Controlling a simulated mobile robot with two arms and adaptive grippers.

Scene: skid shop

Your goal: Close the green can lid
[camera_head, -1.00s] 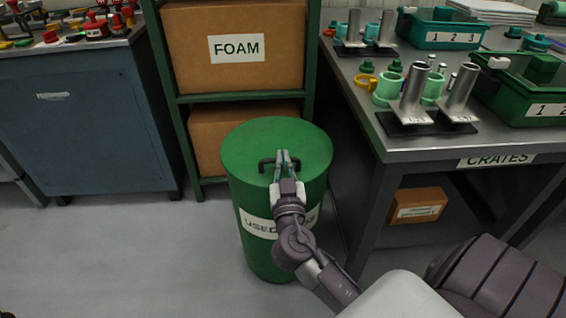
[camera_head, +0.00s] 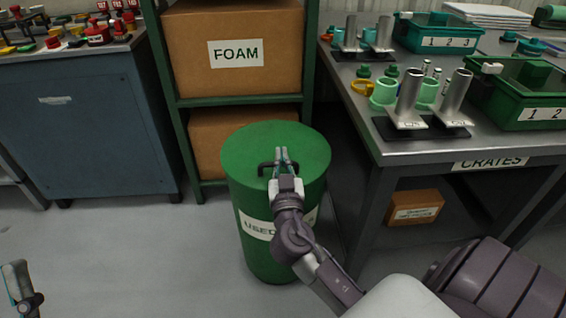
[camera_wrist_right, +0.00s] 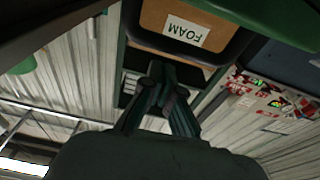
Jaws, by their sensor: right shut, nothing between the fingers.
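The green can (camera_head: 262,245) stands on the floor in front of the shelf, with a partly covered white label. Its green lid (camera_head: 300,145) lies flat across the top, with no gap visible at its rim. A black bar handle (camera_head: 263,168) stands on the lid. My right gripper (camera_head: 281,155) is over the lid at the handle, its fingers together and empty. Whether it touches the handle or lid I cannot tell. Its fingers (camera_wrist_right: 157,95) also show in the right wrist view. Part of my left gripper (camera_head: 22,285) shows at the lower left; its fingertips are unclear.
A metal bench (camera_head: 400,149) with bins and tube stands is close on the right. A green shelf (camera_head: 240,101) with cardboard boxes stands behind the can. A blue cabinet (camera_head: 85,130) is at the left. The floor (camera_head: 140,255) left of the can is clear.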

